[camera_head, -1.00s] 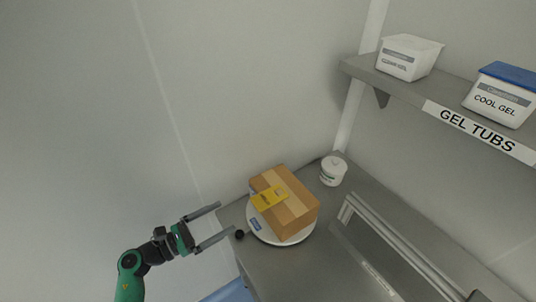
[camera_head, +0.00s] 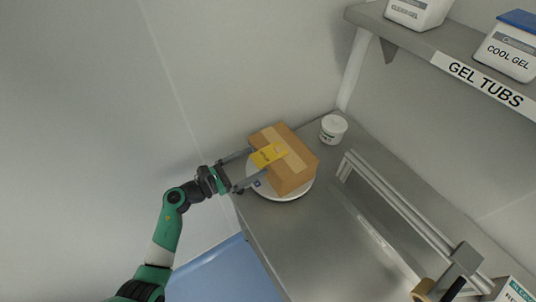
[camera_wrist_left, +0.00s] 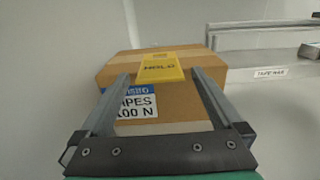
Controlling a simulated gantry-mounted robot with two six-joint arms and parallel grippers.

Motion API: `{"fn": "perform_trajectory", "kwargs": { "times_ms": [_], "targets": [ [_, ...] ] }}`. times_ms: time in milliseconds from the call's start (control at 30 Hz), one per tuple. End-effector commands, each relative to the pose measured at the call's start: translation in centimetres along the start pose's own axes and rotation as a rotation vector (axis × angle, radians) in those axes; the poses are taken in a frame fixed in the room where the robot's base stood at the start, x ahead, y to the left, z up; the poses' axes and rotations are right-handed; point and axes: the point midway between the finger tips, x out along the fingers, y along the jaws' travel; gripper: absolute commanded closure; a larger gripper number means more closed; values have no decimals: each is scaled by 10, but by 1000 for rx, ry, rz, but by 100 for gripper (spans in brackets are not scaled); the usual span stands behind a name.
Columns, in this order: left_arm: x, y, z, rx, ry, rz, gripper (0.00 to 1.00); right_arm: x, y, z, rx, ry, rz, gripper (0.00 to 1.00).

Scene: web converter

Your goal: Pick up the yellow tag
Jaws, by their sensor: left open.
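The yellow tag (camera_head: 269,155) lies on the top of a brown cardboard box (camera_head: 290,176) and hangs over its near edge. In the left wrist view the tag (camera_wrist_left: 160,69) reads "HOLD" and sits ahead, between the lines of my two fingers. My left gripper (camera_head: 257,165) is open, with its fingers reaching to the box's near side, one on each side of the tag. Nothing is between the fingers. Whether the fingers touch the box I cannot tell. My right gripper is not in view.
The box stands on a round white plate (camera_head: 296,194) on a steel bench (camera_head: 290,235). A white tub (camera_head: 333,129) stands behind it. A metal rail frame (camera_head: 400,208) is to the right. A shelf (camera_head: 440,52) with gel tubs hangs above. A wall is at the left.

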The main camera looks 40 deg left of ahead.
Motion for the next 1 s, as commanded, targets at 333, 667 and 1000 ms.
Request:
{"fn": "perform_trajectory", "kwargs": {
  "times_ms": [333,667,1000],
  "targets": [
    [14,0,0,0,0,1,2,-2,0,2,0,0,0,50],
    [14,0,0,0,0,1,61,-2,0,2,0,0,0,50],
    [14,0,1,0,0,1,78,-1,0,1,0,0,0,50]
  ]
}}
